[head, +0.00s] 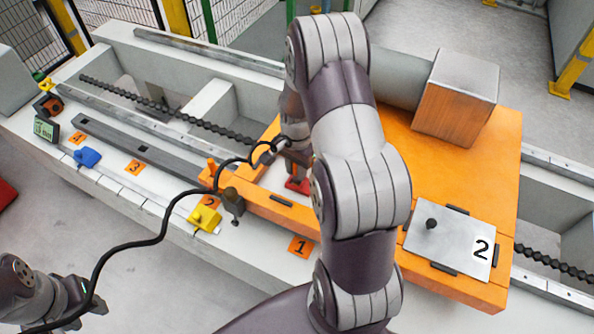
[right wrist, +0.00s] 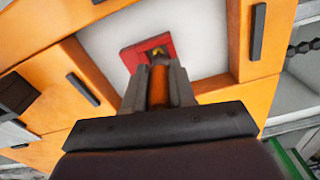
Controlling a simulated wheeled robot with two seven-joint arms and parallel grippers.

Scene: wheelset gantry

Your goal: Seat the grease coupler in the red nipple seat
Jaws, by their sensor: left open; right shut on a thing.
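The red nipple seat (head: 297,185) lies in a pale recess of the orange housing in the head view, partly hidden by my right arm. In the right wrist view the red seat (right wrist: 131,57) is just beyond my fingertips, with a small yellowish piece in its dark opening. My right gripper (right wrist: 160,72) is shut on the grease coupler (right wrist: 159,88), an orange-brown cylinder pointing at the seat. Whether its tip touches the nipple cannot be told. In the head view my right gripper (head: 292,160) is above the seat. My left gripper (head: 88,299) is open and empty at lower left.
A black hose (head: 150,240) runs from my right gripper past a clamp (head: 232,203) to the lower left. A silver plate marked 2 (head: 452,238) and an orange-faced block (head: 456,98) sit on the housing. Yellow (head: 205,218) and blue (head: 88,157) items lie on the ledge.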

